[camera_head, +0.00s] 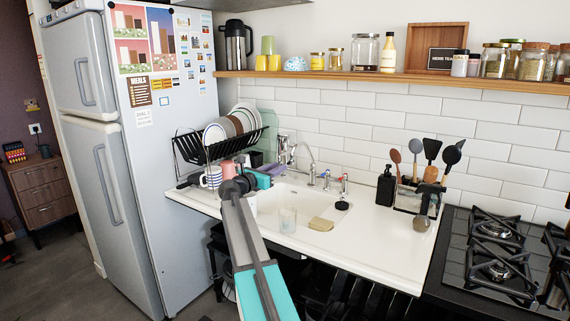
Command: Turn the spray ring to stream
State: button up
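The tap (309,165) stands at the back of the white sink, with a curved chrome spout whose end hangs over the basin. The spray ring is too small to make out at the spout's end. My arm (252,255), grey and teal, reaches up from the bottom of the view. Its dark end (240,184) is in front of the sink's left part, to the left of the tap and apart from it in the picture. My gripper's fingers cannot be told apart there, and nothing held can be seen.
A clear glass (287,220) and a tan sponge (321,224) are by the basin. A dish rack (205,150) with plates is at the left. A black soap bottle (386,187) and utensil holder (408,198) stand right, beside the gas hob (497,250). A shelf (330,75) runs above.

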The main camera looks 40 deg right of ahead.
jog(key=s+a, duration=0.2)
jog(key=a, duration=0.7)
jog(key=shift+w, duration=0.1)
